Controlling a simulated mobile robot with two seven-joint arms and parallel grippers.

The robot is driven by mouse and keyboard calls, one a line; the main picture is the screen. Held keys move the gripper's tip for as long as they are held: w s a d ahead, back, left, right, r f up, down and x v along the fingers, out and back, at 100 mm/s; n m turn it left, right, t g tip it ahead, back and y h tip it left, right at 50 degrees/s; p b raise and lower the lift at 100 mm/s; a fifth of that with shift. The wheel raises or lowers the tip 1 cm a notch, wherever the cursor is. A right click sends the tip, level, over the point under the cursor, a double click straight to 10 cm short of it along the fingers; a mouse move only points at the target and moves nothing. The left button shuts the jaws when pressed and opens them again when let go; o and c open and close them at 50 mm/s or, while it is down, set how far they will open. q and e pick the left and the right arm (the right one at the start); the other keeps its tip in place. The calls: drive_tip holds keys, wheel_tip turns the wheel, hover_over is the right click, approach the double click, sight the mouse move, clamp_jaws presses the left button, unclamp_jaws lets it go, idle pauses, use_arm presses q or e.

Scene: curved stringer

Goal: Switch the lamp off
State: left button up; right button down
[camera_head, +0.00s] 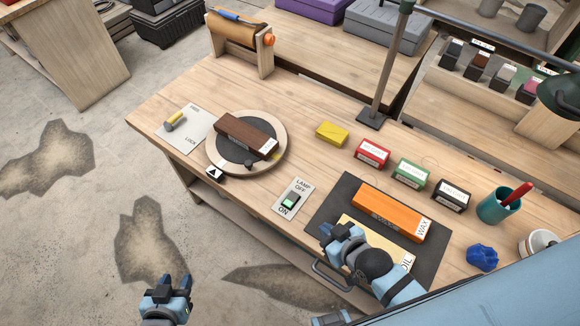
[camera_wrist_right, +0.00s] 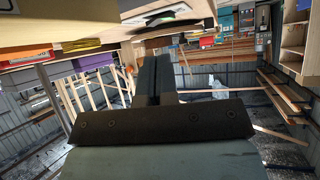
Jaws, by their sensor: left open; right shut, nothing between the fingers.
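The lamp switch (camera_head: 289,202) is a pale plate on the workbench, marked LAMP OFF at its far end and ON at its near end. Its green rocker looks lit and sits beside the ON mark. The lamp has a dark post (camera_head: 390,65) on a square foot and a dark green shade (camera_head: 563,96) at the right edge. My right gripper (camera_head: 326,235) is shut and empty over the dark mat, right of the switch and apart from it. Its dark fingers show together in the right wrist view (camera_wrist_right: 154,75). My left gripper (camera_head: 174,283) is open and empty, over the floor off the bench's front.
An orange wax block (camera_head: 392,211) and a partly hidden oil block (camera_head: 372,240) lie on the dark mat (camera_head: 325,208). A turntable (camera_head: 277,159) with a brown block stands left of the switch. The bench top between turntable and switch is clear.

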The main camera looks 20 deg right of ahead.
drive_tip(key=w+a+r+n+g+y+b, duration=0.25)
drive_tip(key=w+a+n, duration=0.25)
drive_tip(key=w+a, duration=0.3)
wheel_tip(320, 180, up, 7)
drive_tip(key=n+g+h+b, duration=0.45)
drive_tip(key=n+g, duration=0.55)
drive_tip(key=n, duration=0.6)
hover_over(294, 197)
drive_tip(key=w+d, duration=0.1)
drive_tip(key=w, duration=0.1)
drive_tip(key=shift+s+d+r+n, duration=0.2)
drive_tip(key=shift+d+n, duration=0.2)
drive_tip(key=shift+d, duration=0.1)
drive_tip(key=x, duration=1.3)
drive_tip(key=shift+w+d+f, duration=0.2)
drive_tip(key=shift+w, duration=0.1)
drive_tip(key=shift+f, duration=0.3)
